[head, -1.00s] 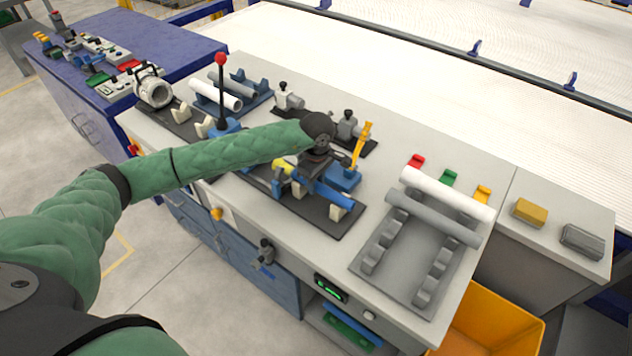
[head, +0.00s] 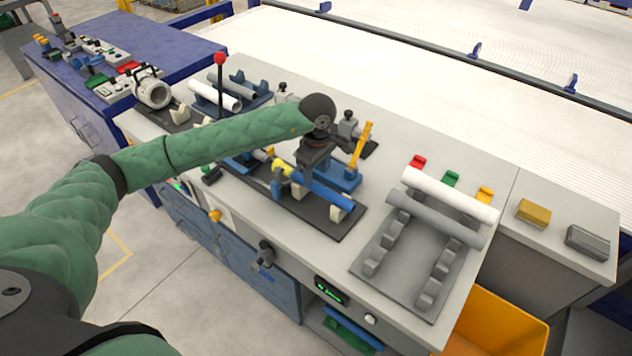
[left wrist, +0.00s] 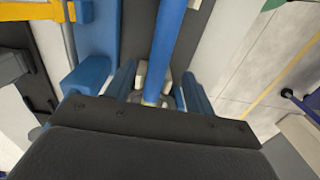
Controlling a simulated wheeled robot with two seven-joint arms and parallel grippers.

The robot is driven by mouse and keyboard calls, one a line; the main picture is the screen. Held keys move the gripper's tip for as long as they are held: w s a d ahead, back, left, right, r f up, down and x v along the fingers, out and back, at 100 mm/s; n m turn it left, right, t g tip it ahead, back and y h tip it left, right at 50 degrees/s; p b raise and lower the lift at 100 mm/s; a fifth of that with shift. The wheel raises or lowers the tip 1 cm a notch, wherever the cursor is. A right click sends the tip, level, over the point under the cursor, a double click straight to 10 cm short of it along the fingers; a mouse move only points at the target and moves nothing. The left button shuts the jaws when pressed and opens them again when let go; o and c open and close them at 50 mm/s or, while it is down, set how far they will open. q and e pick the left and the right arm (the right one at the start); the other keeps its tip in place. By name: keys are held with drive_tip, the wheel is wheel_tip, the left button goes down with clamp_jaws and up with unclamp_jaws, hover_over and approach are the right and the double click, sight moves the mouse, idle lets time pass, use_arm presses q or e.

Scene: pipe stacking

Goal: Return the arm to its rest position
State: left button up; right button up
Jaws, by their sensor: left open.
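My left gripper (head: 302,178) is above the black fixture plate (head: 340,226) on the bench, pointing down. In the left wrist view its two blue fingers (left wrist: 158,88) are apart. A blue pipe (head: 322,193) with a yellow collar (head: 282,165) lies in pale cradles on that plate, under the gripper. The blue pipe (left wrist: 168,40) runs between the fingers in the left wrist view. I cannot tell how far below the fingertips it is. My right gripper is out of view.
A blue clamp with an upright yellow handle (head: 361,145) stands close beside the gripper. A red-knobbed lever (head: 220,58) rises behind my forearm. A grey rack (head: 398,284) with a white pipe (head: 450,194) and a grey pipe (head: 434,217) is at right. A yellow bin (head: 500,318) is below.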

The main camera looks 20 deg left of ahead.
use_arm(q)
drive_tip(key=shift+d+r+b, duration=0.1)
drive_tip(key=shift+r+b, duration=0.3)
drive_tip(key=shift+r, duration=1.1)
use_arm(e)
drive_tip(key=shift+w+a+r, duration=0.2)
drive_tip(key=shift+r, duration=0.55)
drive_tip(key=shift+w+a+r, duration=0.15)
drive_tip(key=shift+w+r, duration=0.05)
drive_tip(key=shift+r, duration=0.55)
